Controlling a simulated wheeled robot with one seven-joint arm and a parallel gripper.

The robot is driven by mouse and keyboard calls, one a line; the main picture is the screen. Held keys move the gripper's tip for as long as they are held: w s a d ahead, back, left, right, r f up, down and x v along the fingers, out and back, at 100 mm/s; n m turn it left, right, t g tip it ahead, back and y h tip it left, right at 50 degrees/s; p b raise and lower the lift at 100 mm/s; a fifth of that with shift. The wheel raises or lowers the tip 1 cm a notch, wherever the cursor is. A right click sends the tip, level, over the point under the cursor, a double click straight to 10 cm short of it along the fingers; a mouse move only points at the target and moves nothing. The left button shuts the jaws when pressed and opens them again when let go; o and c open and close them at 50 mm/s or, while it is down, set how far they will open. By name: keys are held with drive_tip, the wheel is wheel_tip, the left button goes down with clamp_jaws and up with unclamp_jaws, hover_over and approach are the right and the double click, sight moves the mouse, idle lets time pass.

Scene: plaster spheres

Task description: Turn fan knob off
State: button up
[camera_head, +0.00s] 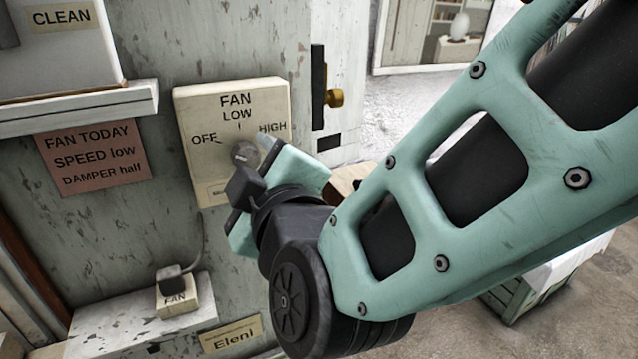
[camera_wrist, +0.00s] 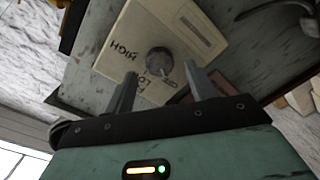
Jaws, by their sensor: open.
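The fan control panel (camera_head: 207,105) is a cream plate on the worn grey-green wall, marked FAN, OFF, LOW and HIGH. Its round grey knob (camera_head: 243,151) is partly hidden by my gripper (camera_head: 256,166) in the head view. In the wrist view the knob (camera_wrist: 159,60) sits between and just beyond the two open fingers of my gripper (camera_wrist: 160,73). HIGH and LOW can be read upside down on the panel (camera_wrist: 180,28) there. I cannot tell for sure whether a finger touches the knob, nor which mark it points to.
A pink note (camera_head: 92,157) reading FAN TODAY, SPEED low hangs left of the panel. A white ledge (camera_head: 80,108) juts out above it. A small FAN-labelled block (camera_head: 185,296) with a dark plug stands below. A brass knob (camera_head: 335,98) sits right of the panel.

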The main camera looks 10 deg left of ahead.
drive_tip(key=b+v, duration=0.3)
drive_tip(key=v, duration=1.1)
drive_tip(key=shift+b, duration=0.4)
wheel_tip(320, 180, down, 17)
drive_tip(key=w+d+m+g+h+b, duration=0.1)
drive_tip(key=d+m+g+h+b, duration=0.15)
drive_tip(key=g+b, duration=0.45)
drive_tip(key=s+d+f+m+g+h, duration=0.1)
drive_tip(key=d+f+m+g+h, duration=0.2)
drive_tip(key=d, duration=0.5)
drive_tip(key=s+d+f+m+g+h, duration=0.2)
drive_tip(key=d+f+m+g+h, duration=0.1)
drive_tip(key=d+f, duration=0.3)
drive_tip(key=shift+d+f+m+g+b, duration=0.2)
drive_tip(key=shift+d+m+g+b, duration=0.15)
drive_tip(key=shift+d+g, duration=0.65)
